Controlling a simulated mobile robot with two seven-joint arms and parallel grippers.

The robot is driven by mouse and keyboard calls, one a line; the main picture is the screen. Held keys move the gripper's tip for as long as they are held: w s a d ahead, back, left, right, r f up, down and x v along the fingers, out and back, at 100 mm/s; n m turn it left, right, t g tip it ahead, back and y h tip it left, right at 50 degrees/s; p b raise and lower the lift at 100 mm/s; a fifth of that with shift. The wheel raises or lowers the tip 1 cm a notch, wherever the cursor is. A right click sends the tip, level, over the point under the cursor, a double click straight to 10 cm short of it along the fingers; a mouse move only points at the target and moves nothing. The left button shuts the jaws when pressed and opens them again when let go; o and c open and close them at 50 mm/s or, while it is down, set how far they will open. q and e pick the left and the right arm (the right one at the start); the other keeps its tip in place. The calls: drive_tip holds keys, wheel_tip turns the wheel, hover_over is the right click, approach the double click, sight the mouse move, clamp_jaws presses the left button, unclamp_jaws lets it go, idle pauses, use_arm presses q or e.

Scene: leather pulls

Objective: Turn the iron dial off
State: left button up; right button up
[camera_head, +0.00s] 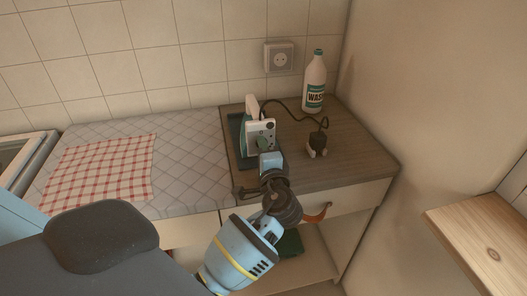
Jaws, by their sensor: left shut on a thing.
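The iron (251,112) stands upright on its heel on a dark pad (237,130) on the wooden counter, its control face turned toward me. The teal iron dial (264,143) is low on that face. My left gripper (268,157) reaches up from below, its tips at the dial and shut on it. The fingers partly hide the dial, so its exact setting cannot be read. My right gripper is not in view.
A white wash bottle (314,84) stands at the back right. The black cord runs to a plug (318,145) lying on the counter. A wall socket (279,57) is empty. A checked cloth (98,168) lies on the quilted cover (190,155). A leather drawer pull (318,213) hangs below.

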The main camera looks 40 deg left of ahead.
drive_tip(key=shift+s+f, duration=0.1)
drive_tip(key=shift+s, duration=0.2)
use_arm(q)
drive_tip(key=o, duration=1)
drive_tip(key=shift+c, duration=0.2)
drive_tip(key=shift+d, duration=0.1)
drive_tip(key=v, duration=0.6)
drive_tip(key=shift+s+d+f+b, duration=0.1)
drive_tip(key=shift+s+d+b, duration=0.1)
drive_tip(key=shift+b, duration=0.2)
drive_tip(key=shift+s+d, duration=0.4)
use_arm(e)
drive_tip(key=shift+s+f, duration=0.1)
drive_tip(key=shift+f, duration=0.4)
